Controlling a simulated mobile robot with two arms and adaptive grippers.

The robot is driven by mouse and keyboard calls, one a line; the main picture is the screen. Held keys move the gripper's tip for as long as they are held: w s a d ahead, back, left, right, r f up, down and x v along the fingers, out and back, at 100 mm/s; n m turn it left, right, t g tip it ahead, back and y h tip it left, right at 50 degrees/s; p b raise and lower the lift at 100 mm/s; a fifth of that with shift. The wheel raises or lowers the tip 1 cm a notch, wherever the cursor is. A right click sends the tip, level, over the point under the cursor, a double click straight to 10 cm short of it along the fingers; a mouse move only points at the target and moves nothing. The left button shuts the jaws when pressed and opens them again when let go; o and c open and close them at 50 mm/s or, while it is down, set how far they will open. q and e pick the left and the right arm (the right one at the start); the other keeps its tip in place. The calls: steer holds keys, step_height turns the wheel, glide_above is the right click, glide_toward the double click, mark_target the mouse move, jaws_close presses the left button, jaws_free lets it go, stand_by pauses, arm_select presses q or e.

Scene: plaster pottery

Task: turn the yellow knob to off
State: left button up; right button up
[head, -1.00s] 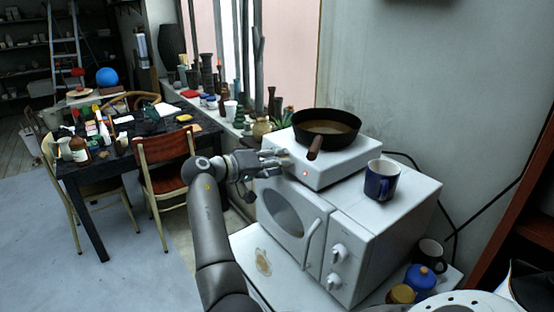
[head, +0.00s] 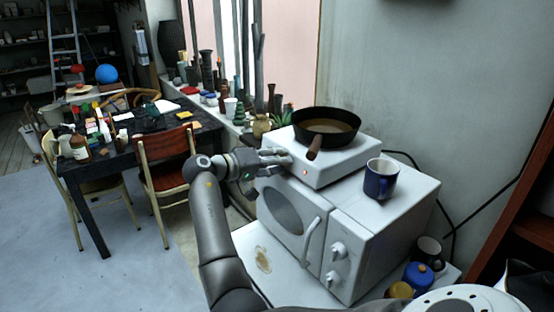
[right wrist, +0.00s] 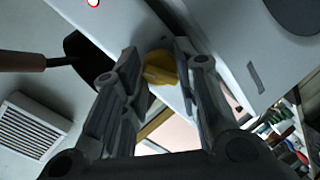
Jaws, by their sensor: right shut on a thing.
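The yellow knob (right wrist: 160,68) shows in the right wrist view, on the edge of the white hot plate. It sits between the two fingers of my right gripper (right wrist: 158,75), which are shut on it. In the head view my right gripper (head: 282,158) is at the left front of the white hot plate (head: 335,168) and hides the knob. A small red light (head: 305,172) glows on the hot plate's front. My left gripper is not in view.
A black pan (head: 326,127) sits on the hot plate, its brown handle (head: 314,147) pointing to the front. The hot plate stands on a white microwave (head: 367,240), beside a blue mug (head: 381,180). A chair (head: 167,160) and a cluttered table (head: 92,165) are at left.

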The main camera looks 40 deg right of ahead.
steer(key=n+p, duration=0.6)
steer(key=n+g+p, duration=0.1)
steer(key=n+p, duration=0.1)
steer(key=n, duration=0.1)
steer(key=shift+w+r+n+p, duration=0.1)
steer(key=shift+r+n+p, duration=0.2)
steer(key=shift+p, duration=0.1)
steer(key=shift+f+n+p, duration=0.15)
steer(key=shift+n+p, duration=0.6)
steer(key=shift+n, duration=0.35)
steer(key=shift+c, duration=0.2)
steer(key=o, duration=0.8)
steer(key=shift+f, duration=0.1)
steer(key=shift+a, duration=0.1)
